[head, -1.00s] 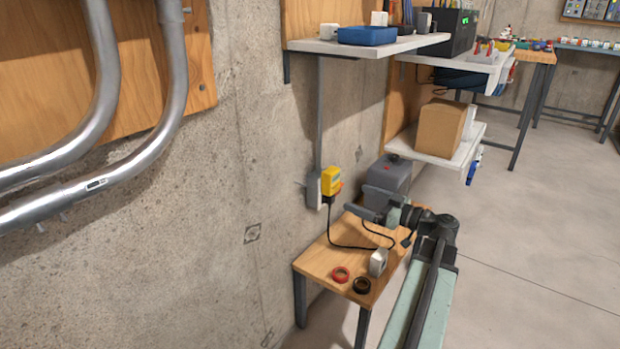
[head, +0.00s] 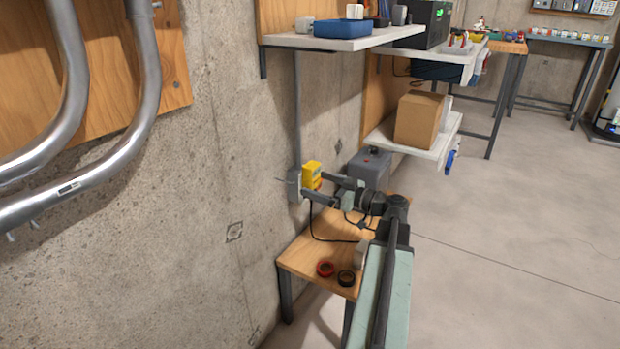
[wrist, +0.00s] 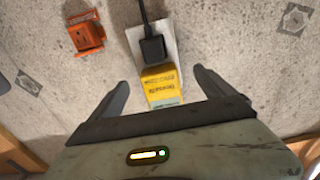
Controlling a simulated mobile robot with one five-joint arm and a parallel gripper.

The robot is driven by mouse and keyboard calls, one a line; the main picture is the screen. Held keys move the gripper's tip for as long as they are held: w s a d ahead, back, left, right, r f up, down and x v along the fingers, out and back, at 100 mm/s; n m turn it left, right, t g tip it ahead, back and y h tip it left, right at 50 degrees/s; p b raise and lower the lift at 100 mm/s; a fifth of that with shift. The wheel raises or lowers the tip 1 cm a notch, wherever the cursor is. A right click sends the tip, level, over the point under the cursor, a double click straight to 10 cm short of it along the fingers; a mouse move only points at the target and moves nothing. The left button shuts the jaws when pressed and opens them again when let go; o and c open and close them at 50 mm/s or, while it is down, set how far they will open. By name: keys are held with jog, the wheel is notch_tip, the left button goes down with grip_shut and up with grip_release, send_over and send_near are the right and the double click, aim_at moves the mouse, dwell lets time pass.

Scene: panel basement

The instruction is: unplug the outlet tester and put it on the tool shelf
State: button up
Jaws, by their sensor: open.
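The yellow outlet tester (head: 312,174) is plugged into a grey outlet box (head: 295,184) on the concrete wall. In the wrist view the tester (wrist: 161,84) shows printed text and sits on a pale outlet plate (wrist: 133,43), beside a black plug (wrist: 152,47) with a cord. My gripper (head: 322,188) is open just in front of the outlet. In the wrist view my gripper (wrist: 160,82) has one finger on each side of the tester, with visible gaps. A white wall shelf (head: 345,42) is above; I cannot tell whether it is the tool shelf.
A blue tray (head: 342,28) is on the upper shelf. A lower shelf (head: 440,150) carries a cardboard box (head: 418,119). A wooden table (head: 310,258) below holds red tape (head: 325,269) and black tape (head: 346,277). An orange device (wrist: 86,34) is near the outlet.

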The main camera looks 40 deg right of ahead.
aim_at(316, 183)
jog(key=shift+w+a, duration=0.15)
jog(key=shift+w, duration=0.55)
dwell(0.5)
grip_shut()
jog(key=shift+v, duration=3.1)
